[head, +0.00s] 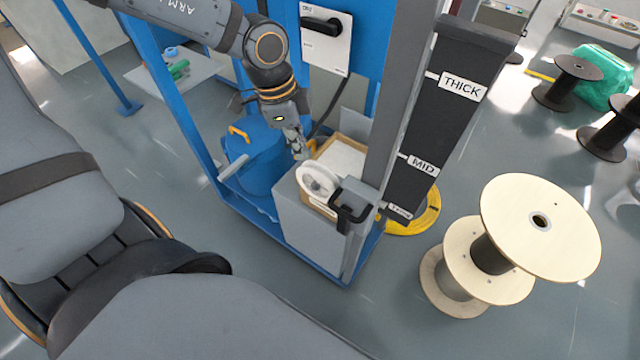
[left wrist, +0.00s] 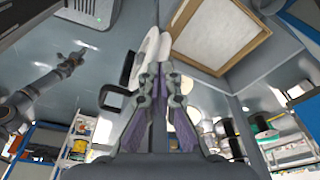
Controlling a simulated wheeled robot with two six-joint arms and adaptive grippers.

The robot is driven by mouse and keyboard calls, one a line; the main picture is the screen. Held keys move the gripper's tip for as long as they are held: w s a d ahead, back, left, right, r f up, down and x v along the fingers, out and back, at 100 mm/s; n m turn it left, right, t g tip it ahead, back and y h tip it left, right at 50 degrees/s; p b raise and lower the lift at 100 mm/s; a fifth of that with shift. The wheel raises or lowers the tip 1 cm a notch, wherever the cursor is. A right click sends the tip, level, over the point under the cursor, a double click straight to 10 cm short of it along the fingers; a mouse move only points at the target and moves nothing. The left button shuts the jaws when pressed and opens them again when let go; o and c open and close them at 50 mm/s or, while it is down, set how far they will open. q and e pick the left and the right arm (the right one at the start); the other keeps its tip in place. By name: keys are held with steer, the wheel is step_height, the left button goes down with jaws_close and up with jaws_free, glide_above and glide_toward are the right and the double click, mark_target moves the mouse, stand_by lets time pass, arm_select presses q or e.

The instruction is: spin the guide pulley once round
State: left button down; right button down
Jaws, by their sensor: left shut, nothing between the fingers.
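The guide pulley (head: 317,180) is a white wheel mounted on a grey box near the middle of the head view. It also shows in the left wrist view (left wrist: 148,47), just beyond the fingertips and partly hidden by them. My left gripper (head: 301,155) is shut and empty, with its fingertips close to the upper left rim of the pulley. In the left wrist view the fingers (left wrist: 160,72) overlap the pulley's edge; I cannot tell whether they touch it.
A black handle (head: 350,212) on a grey block sits right of the pulley. A wood-framed tray (head: 341,158) lies behind it. A grey post (head: 400,100) with a black label board (head: 440,110) stands to the right. A blue drum (head: 252,150) stands to the left.

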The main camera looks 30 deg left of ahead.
arm_select(q)
steer(key=shift+d, duration=0.55)
steer(key=shift+a, duration=0.1)
